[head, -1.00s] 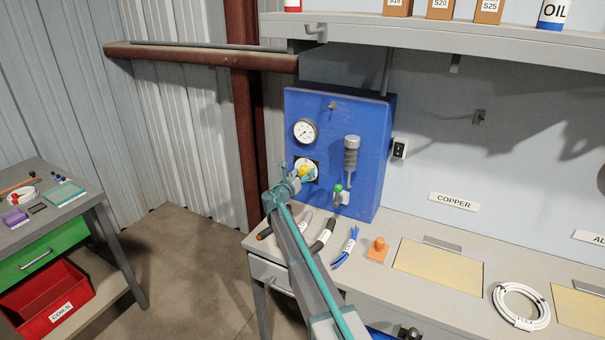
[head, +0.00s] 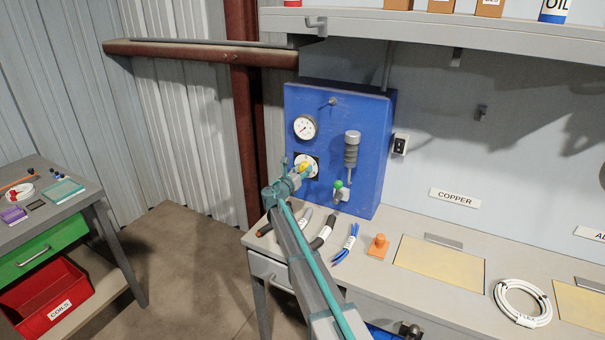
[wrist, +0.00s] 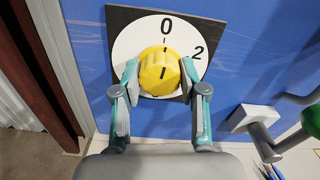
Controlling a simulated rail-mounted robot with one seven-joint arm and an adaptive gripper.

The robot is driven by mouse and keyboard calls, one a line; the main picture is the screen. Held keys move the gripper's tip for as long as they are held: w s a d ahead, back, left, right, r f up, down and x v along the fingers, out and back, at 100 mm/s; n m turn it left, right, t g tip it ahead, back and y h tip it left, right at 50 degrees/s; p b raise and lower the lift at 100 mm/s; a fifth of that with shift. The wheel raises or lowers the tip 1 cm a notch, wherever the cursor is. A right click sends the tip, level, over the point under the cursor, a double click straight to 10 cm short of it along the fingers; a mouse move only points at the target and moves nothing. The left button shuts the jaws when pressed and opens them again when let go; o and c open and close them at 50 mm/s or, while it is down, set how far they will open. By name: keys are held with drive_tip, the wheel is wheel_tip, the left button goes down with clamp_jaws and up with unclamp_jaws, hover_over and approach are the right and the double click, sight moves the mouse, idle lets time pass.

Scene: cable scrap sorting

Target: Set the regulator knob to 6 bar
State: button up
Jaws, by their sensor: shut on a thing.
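The yellow regulator knob (wrist: 159,72) sits on a white dial with a black square border (wrist: 117,17). The figures 0 and 2 show at the dial's top and right; the rest is hidden by my gripper and the knob. The knob's dark marks lie about in line with the 0. My gripper (wrist: 160,84) has one finger on each side of the knob and is shut on it. In the head view the knob (head: 304,168) is partly hidden by my gripper (head: 299,170). The pressure gauge (head: 305,127) is above; its reading is too small to tell.
The blue panel (head: 365,120) carries a grey cylinder (head: 351,150) and a green-topped valve (head: 338,186) right of the knob. Cable pieces (head: 346,243) and an orange block (head: 378,247) lie on the bench below. A shelf (head: 440,35) overhangs above.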

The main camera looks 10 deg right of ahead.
drive_tip(key=shift+f+m+b, duration=0.1)
drive_tip(key=shift+m+b, duration=17.3)
drive_tip(key=shift+b, duration=3.8)
drive_tip(key=o, duration=1.1)
drive_tip(key=shift+o, duration=0.2)
